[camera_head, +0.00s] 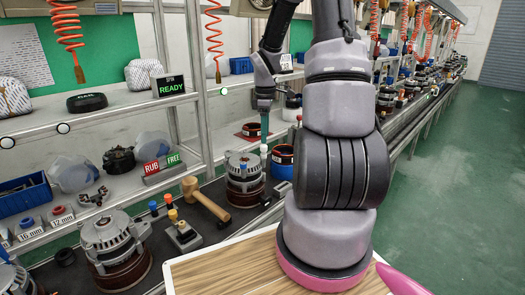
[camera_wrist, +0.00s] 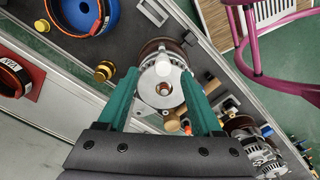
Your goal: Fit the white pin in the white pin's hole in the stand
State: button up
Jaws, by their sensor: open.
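My gripper (camera_wrist: 160,75) is open, with its two green fingers apart above an alternator (camera_wrist: 150,85). A small white round piece (camera_wrist: 162,68), which looks like the white pin, shows between the fingertips over the alternator's top. In the head view, a white piece (camera_head: 263,148) shows at the lower end of my green fingers, beside the alternator (camera_head: 245,180). I cannot tell whether it touches the alternator or a finger. The stand (camera_head: 184,237) is a small grey block left of the alternator, with yellow and orange pins. Its white pin's hole cannot be made out.
A wooden mallet (camera_head: 205,203) lies between stand and alternator. Another alternator (camera_head: 112,245) is at the left. A shelf post (camera_head: 193,90) rises behind the stand.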

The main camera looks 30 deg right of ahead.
aim_at(264, 146)
jog(key=shift+s+a+f, duration=0.1)
jog(key=shift+a+f, duration=0.05)
jog(key=shift+f, duration=1.25)
jog(key=shift+a+f, duration=0.15)
jog(key=shift+f, duration=1.2)
grip_shut()
